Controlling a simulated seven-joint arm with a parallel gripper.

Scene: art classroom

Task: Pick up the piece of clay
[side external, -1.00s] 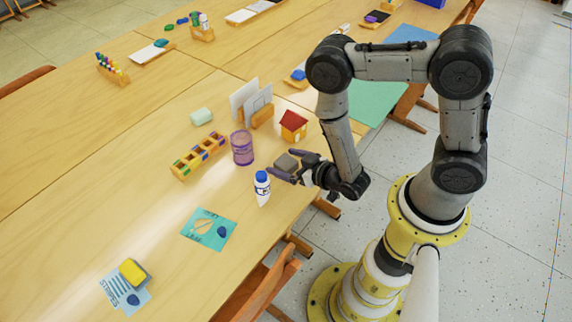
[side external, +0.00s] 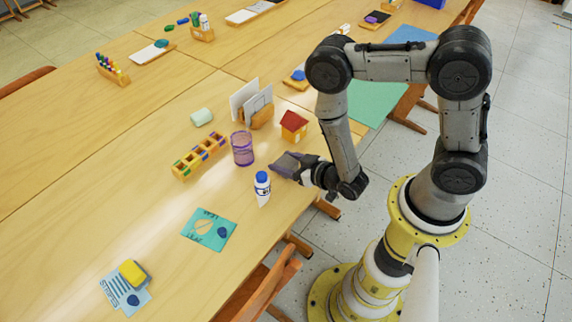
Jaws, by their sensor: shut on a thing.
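The piece of clay (side external: 287,160) is a small grey block near the table's right edge, partly hidden by my fingers. My gripper (side external: 291,166) is low at the table edge, its fingers closed on the clay from the right. I cannot tell whether the clay is touching the table or slightly above it.
A white glue bottle with a blue cap (side external: 262,187) stands close by, left of and nearer than my gripper. A purple mesh cup (side external: 242,148) and a small red-roofed house (side external: 293,126) stand behind. A teal leaf card (side external: 209,229) lies in front.

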